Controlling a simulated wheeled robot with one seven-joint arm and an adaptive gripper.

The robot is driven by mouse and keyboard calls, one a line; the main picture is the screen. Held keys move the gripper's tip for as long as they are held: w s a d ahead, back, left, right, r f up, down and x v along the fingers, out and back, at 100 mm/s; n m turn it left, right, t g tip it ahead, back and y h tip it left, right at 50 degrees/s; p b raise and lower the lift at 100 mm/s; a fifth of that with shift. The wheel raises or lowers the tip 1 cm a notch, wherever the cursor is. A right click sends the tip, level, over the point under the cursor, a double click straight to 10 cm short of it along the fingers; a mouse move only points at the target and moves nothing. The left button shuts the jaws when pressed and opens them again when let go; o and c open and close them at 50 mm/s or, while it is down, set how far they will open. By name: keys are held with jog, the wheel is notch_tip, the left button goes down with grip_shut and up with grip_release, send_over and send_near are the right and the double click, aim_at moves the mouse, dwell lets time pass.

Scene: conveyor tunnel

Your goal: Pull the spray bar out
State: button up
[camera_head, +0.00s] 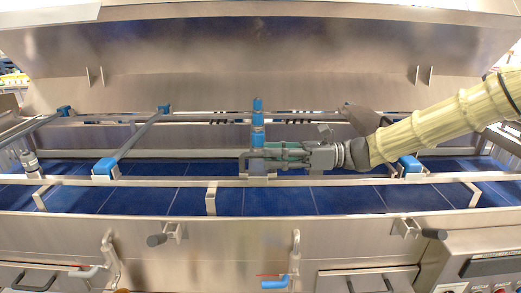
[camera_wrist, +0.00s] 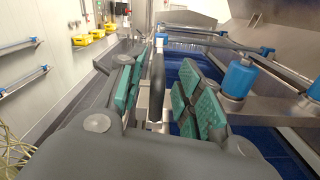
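The spray bar in the middle of the tunnel frame shows blue fittings (camera_head: 258,121) and a dark grey handle (camera_head: 244,160) at its near end. My gripper (camera_head: 277,155) reaches in from the right, close to this handle. In the wrist view, the dark handle (camera_wrist: 157,82) stands between the green-padded fingers of my gripper (camera_wrist: 160,100). The fingers are apart, with a visible gap between the handle and the right finger. A blue fitting (camera_wrist: 238,78) stands just right of the right finger. My gripper hides part of the bar in the head view.
A blue conveyor belt (camera_head: 180,201) runs below the metal frame rail (camera_head: 340,181). Another bar (camera_head: 140,138) with blue ends lies to the left, and a blue block (camera_head: 409,164) sits to the right. The raised hood (camera_head: 260,50) hangs above. Clamp handles line the front panel (camera_head: 205,240).

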aim_at(260, 155)
jog(key=a+p, duration=0.1)
jog(key=a, duration=0.2)
jog(key=shift+s+r, duration=0.1)
jog(key=shift+a, duration=0.3)
grip_shut()
